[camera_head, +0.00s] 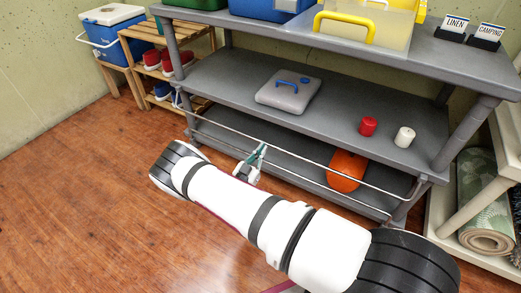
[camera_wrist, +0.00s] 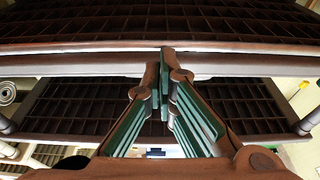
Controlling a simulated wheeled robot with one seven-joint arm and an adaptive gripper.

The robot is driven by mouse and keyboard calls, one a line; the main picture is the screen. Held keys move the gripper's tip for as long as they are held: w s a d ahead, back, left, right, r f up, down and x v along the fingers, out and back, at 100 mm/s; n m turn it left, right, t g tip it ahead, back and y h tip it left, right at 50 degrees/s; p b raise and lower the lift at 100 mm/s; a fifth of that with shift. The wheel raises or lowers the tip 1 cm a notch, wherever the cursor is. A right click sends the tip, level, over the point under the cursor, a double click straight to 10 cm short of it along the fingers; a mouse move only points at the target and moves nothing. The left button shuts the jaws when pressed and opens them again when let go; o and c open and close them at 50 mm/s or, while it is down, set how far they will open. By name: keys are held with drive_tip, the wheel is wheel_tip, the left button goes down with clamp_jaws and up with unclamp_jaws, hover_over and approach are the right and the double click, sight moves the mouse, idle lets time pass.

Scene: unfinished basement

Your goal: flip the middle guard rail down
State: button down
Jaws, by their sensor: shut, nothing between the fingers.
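A thin pale guard rail (camera_head: 310,161) with an upper and a lower bar runs along the front of the grey shelf unit, below the middle shelf. It stands raised across the opening over the lowest shelf. My gripper (camera_head: 261,147) is shut and empty, its green fingers at the left-centre part of the rail by the upper bar. I cannot tell whether they touch it. In the wrist view my gripper (camera_wrist: 165,52) has its fingertips together, overlapping a long horizontal grey bar or shelf edge. My white arm hides part of the floor in front of the shelf.
The middle shelf (camera_head: 220,82) holds a grey case (camera_head: 289,95), a red candle (camera_head: 368,126) and a white candle (camera_head: 404,137). An orange object (camera_head: 346,171) lies behind the rail. A rolled mat (camera_head: 486,217) lies at right. The wooden floor (camera_head: 80,190) at left is clear.

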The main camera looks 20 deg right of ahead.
drive_tip(key=shift+w+d+f+t+h, duration=0.25)
drive_tip(key=shift+w+d+f+h, duration=0.1)
drive_tip(key=shift+d+f, duration=0.15)
drive_tip(key=shift+w+d+f+t+h, duration=0.25)
drive_tip(key=shift+w+d+f, duration=0.1)
drive_tip(key=shift+f, duration=0.2)
drive_tip(key=shift+d, duration=0.1)
